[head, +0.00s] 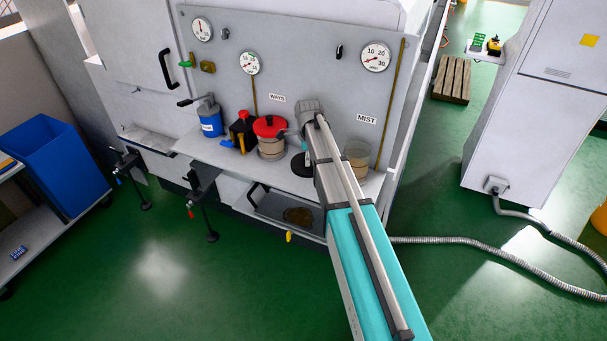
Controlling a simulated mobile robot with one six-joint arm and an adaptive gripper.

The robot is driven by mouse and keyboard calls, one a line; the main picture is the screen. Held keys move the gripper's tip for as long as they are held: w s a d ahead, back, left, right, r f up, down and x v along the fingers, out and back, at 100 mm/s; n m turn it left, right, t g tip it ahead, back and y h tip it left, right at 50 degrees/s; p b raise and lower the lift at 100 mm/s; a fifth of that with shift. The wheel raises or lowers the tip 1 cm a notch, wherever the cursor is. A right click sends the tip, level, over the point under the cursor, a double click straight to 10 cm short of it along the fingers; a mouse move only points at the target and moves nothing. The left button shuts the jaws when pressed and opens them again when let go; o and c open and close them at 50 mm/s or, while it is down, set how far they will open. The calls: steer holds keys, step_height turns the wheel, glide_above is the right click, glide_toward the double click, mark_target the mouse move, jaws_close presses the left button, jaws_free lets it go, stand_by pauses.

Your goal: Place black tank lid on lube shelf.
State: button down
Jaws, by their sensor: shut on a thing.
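The black tank lid (301,166) is a dark disc at the lube shelf (222,154), between the red-lidded tank and the open tank. My gripper (303,153) is over the lid, partly hidden by my arm, and is shut on it. I cannot tell whether the lid touches the shelf or is just above it. The open, clear tank (357,158) stands right of my arm without a lid, under the "MIST" label.
A blue can (209,122) and a black-and-red container (242,130) stand left on the shelf. Gauges line the panel (300,65) behind. A hose (470,247) crosses the green floor at right.

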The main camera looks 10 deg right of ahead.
mark_target(303, 157)
steer(key=s+d+r+p, duration=0.2)
steer(key=s+r+p, duration=0.2)
steer(key=s, duration=0.5)
steer(key=shift+s+r, duration=0.35)
steer(key=w+f+b, duration=0.1)
steer(key=w, duration=0.2)
steer(key=w+a+f+b, duration=0.1)
steer(key=w+f, duration=0.1)
steer(key=w, duration=0.1)
steer(key=w+a+f+b, duration=0.1)
steer(key=w+b, duration=0.1)
steer(key=w, duration=0.1)
steer(key=shift+f, duration=0.15)
steer(key=w+f+b, duration=0.2)
steer(key=f+b, duration=0.1)
steer(key=w+a+f+b, duration=0.1)
steer(key=w+b, duration=0.1)
steer(key=shift+f, duration=0.4)
steer(key=shift+w+f+b, duration=0.4)
steer(key=shift+f+b, duration=0.4)
steer(key=shift+b, duration=0.05)
steer(key=shift+f+b, duration=1.15)
steer(key=shift+f, duration=0.05)
